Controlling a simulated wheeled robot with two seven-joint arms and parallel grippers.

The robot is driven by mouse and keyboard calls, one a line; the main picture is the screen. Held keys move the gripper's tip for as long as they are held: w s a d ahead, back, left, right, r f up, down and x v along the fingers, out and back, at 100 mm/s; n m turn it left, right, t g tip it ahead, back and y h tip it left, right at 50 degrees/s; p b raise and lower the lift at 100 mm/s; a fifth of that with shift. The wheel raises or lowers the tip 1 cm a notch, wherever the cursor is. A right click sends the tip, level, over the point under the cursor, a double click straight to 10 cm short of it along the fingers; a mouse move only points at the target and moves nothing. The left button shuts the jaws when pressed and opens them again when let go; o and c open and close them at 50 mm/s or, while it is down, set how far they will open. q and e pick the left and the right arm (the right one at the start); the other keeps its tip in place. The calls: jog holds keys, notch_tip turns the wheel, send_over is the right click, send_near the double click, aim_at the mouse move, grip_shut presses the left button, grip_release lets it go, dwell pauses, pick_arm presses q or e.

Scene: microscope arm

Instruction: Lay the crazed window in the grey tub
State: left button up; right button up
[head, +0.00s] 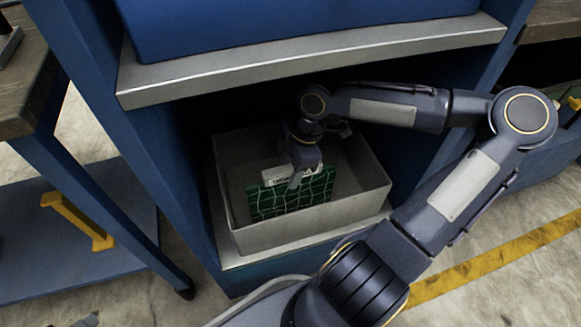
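The crazed window (290,199) is a dark green pane covered with pale crack lines. It stands on edge, slightly tilted, inside the grey tub (318,217), near its front wall. My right gripper (295,179) reaches down into the tub from above and appears shut on the pane's upper edge, with one finger across its near face. The far finger is hidden. I cannot tell whether the pane's lower edge touches the tub floor. My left gripper is not in view.
The tub sits on a low shelf (236,262) in a blue frame, under a metal-edged upper shelf (310,64) close above my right arm. A blue trolley with a yellow handle (78,221) stands at left. Another bench is at right. A yellow floor line (495,261) runs at lower right.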

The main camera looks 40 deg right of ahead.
jog(key=shift+r+p, duration=0.85)
jog(key=shift+p, duration=0.35)
jog(key=p+v, duration=0.2)
jog(key=v, duration=0.3)
jog(key=shift+d+r+p, duration=0.2)
jog(key=shift+r+p, duration=0.1)
jog(key=shift+p, duration=0.05)
jog(key=s+d+f+p, duration=0.1)
jog(key=s+d, duration=0.2)
jog(key=d, duration=0.8)
jog(key=shift+s+p, duration=0.3)
jog(key=shift+p, duration=0.1)
jog(key=shift+d, duration=0.1)
